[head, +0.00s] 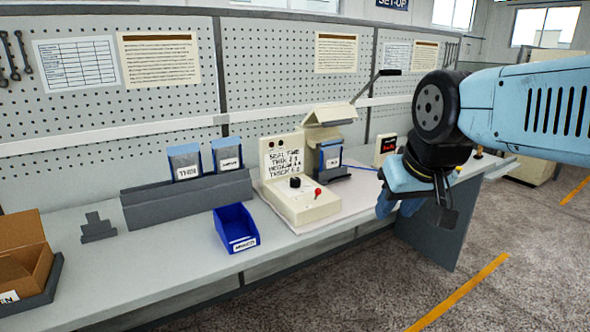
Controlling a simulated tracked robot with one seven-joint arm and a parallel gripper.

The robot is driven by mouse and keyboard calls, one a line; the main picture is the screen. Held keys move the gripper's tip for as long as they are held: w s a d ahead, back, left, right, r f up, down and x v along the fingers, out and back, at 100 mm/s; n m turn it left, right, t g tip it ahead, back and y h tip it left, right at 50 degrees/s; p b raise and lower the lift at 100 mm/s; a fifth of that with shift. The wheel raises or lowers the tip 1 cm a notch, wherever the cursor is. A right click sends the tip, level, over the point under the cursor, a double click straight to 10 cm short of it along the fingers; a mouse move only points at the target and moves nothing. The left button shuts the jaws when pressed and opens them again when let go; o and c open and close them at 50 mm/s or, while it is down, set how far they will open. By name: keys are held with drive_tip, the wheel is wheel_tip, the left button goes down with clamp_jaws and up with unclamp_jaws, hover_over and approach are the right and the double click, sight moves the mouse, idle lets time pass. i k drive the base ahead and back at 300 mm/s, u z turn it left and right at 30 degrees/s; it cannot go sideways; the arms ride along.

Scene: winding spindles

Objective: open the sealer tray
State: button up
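The cream sealer (300,203) stands on the bench in the middle of the head view. It has a seal-time sign, a black dial (295,182) and a red knob (318,192). A cream hooded part (328,115) rises behind it, with a raised lever ending in a black handle (390,72). I cannot make out a separate tray on the sealer. My gripper (418,208) hangs at the right, in front of the bench, apart from the sealer and with nothing visible in it. Its finger gap is unclear from this angle.
A blue bin (236,228) sits at the bench's front edge. Blue labelled packs (186,162) stand in a grey rack (188,200). Another blue pack (331,157) stands by the hood. A cardboard box (24,258) is at far left. The floor at front right is clear.

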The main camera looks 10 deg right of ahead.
sight(327, 177)
drive_tip(key=u, duration=0.25)
drive_tip(key=i, duration=1.3)
drive_tip(key=z, duration=0.7)
